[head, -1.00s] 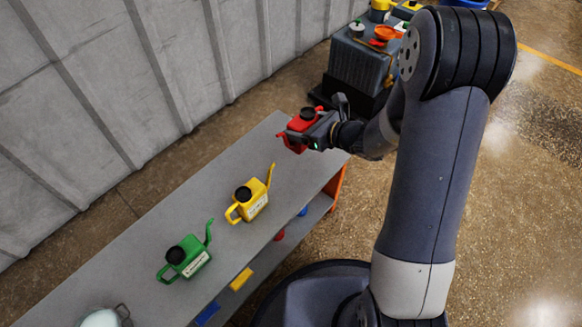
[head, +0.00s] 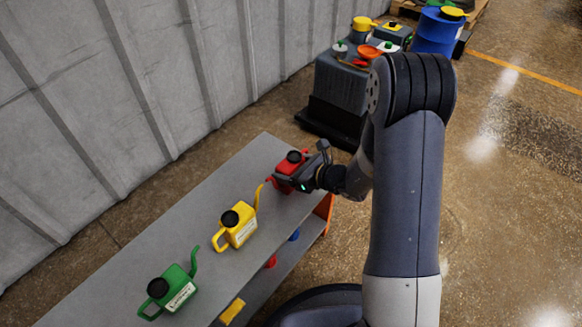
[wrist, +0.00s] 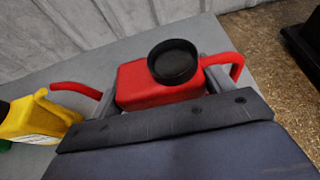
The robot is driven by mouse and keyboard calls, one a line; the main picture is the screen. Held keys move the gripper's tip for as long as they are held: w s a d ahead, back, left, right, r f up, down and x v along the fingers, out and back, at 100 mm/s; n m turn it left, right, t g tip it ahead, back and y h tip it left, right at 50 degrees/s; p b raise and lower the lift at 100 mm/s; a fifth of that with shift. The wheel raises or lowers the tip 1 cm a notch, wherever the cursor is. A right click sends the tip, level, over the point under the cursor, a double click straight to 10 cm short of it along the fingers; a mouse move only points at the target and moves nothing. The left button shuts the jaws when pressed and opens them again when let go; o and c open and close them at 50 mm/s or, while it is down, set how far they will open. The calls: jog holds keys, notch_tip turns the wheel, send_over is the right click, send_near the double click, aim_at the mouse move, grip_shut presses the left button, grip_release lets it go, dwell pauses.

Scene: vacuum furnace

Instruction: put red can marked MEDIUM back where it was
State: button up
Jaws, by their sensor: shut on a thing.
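The red can (head: 291,166) with a black cap is at the far right end of the grey shelf top (head: 150,239). My gripper (head: 290,180) is shut on it, with its fingers on either side of the can's body. In the wrist view the red can (wrist: 150,84) shows its black cap on top, the spout to the left and the handle to the right. Its label is hidden. The can looks upright over the shelf end; I cannot tell whether its base touches the surface.
A yellow can (head: 238,226) stands close by, its spout near the red can. A green can (head: 170,293) stands further left. A corrugated wall (head: 110,110) runs behind the shelf. A dark grey box (head: 345,85) with several items stands beyond the shelf end.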

jog(key=o, duration=1.2)
jog(key=shift+f, duration=0.1)
jog(key=shift+o, duration=0.2)
jog(key=shift+r+p, duration=0.25)
jog(key=shift+p, duration=0.1)
jog(key=p+v, duration=0.3)
jog(key=v, duration=0.9)
jog(key=shift+f, duration=0.2)
jog(key=b+x, duration=0.3)
jog(key=x, duration=0.9)
jog(key=shift+a+b, duration=0.1)
jog(key=shift+b, duration=0.2)
jog(key=shift+r+p, duration=0.75)
jog(key=shift+r, duration=0.7)
